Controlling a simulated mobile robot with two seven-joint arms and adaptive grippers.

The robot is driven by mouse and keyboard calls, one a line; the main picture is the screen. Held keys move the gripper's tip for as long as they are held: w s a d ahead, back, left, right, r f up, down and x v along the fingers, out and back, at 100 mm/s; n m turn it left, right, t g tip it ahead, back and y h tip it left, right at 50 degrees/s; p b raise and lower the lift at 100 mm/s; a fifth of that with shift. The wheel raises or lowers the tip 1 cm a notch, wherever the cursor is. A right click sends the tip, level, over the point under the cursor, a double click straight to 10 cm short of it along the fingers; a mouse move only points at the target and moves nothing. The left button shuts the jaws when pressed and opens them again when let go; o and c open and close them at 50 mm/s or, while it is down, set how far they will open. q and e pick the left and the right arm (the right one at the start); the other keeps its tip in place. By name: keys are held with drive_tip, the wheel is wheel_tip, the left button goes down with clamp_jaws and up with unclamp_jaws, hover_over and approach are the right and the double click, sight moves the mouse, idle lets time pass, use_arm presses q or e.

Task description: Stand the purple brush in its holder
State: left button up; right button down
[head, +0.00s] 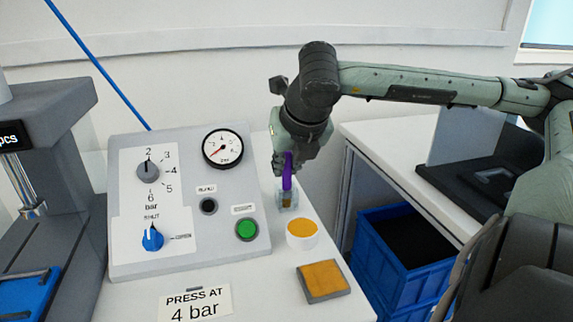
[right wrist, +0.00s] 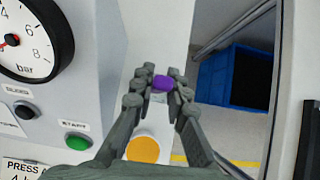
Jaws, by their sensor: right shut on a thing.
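The purple brush (head: 287,180) is upright, with its handle top between the fingers of my right gripper (head: 286,160). A clear, pale holder (head: 280,207) stands on the bench right of the control panel. The brush's brownish lower end shows within the holder's outline; I cannot tell whether it rests on the bottom. In the right wrist view the fingers of my right gripper (right wrist: 160,82) are closed on the purple handle (right wrist: 160,83). The holder is mostly hidden there. My left gripper is not in view.
The grey control panel (head: 122,262) with a gauge (head: 222,148) and knobs stands close left of the holder. A round white pot with an orange top (head: 302,233) and an orange square pad (head: 323,279) sit in front. Blue crates (head: 400,287) stand lower right.

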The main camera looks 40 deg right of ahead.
drive_tip(key=c, duration=1.9)
unclamp_jaws()
drive_tip(key=shift+o, duration=2)
drive_tip(key=shift+r, duration=0.1)
drive_tip(key=shift+v, duration=0.9)
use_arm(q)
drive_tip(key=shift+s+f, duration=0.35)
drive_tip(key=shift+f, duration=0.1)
use_arm(e)
drive_tip(key=v, duration=1)
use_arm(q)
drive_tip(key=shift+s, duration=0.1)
use_arm(e)
drive_tip(key=shift+s+a, duration=0.1)
